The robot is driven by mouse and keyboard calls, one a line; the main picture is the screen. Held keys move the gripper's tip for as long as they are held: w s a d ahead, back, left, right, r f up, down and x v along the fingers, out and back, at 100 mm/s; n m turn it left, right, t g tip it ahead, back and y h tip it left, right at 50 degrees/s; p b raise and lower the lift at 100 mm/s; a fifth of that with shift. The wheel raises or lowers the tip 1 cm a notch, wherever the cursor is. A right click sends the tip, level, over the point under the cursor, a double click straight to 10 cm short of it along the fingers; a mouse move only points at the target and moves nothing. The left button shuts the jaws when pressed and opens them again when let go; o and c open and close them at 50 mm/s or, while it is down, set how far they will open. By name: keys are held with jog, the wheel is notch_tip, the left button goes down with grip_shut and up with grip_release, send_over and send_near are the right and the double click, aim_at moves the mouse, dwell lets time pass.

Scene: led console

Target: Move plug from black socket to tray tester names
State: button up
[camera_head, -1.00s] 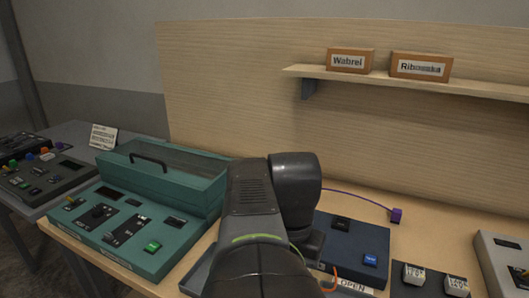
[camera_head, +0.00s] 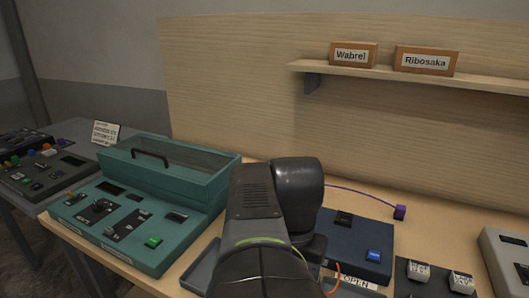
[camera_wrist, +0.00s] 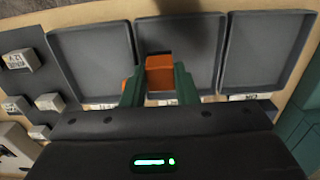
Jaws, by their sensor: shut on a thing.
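In the wrist view my gripper (camera_wrist: 160,68) has its two green fingers shut on an orange plug (camera_wrist: 160,77). The plug is over the middle tray (camera_wrist: 201,50), between a left tray (camera_wrist: 92,62) and a right tray (camera_wrist: 264,52). I cannot tell whether it touches the tray floor. More orange shows beside the left finger. In the head view my arm hides the gripper and plug; an orange cord (camera_head: 336,277) shows beside the arm, near a label reading OPEN (camera_head: 355,283). I cannot make out the black socket.
A dark blue box (camera_head: 348,244) has a blue button (camera_head: 374,255). A purple plug (camera_head: 400,212) lies on its cord behind it. A teal console (camera_head: 135,235) stands left. White labelled blocks (camera_head: 419,270) stand right. Name signs Wabrel (camera_head: 352,56) and Ribosaka (camera_head: 426,62) sit on the shelf.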

jog(key=shift+f+b, duration=2.4)
jog(key=shift+f, duration=1.2)
jog(key=shift+f, duration=0.9)
dwell(1.8)
jog(key=o, duration=1.6)
jog(key=shift+r, duration=0.1)
